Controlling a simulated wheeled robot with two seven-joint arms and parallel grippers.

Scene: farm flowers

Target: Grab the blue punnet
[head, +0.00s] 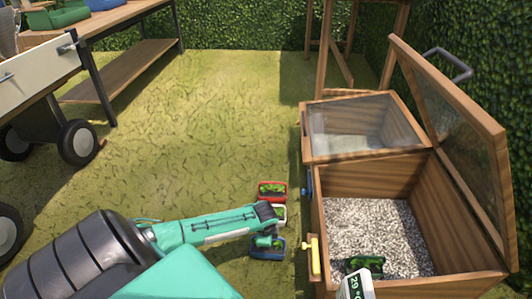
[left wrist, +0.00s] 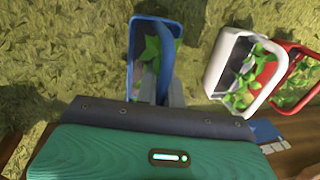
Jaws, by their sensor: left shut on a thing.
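The blue punnet (head: 268,254) holds green seedlings and stands on the grass beside the wooden cold frame. In the left wrist view the blue punnet (left wrist: 141,28) is upright in front of the jaws, with its blue handle running down between the fingers. My left gripper (head: 266,238) reaches down over it and is shut on it at the handle; the gripper body hides the near part of the punnet (left wrist: 166,92). My right gripper is in neither view.
A white punnet (head: 281,213) and a red punnet (head: 272,186) stand close behind the blue one. The open cold frame (head: 330,185) with a gravel bed is just right. A cart (head: 40,85) and a bench (head: 125,70) stand at left. Grass between is clear.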

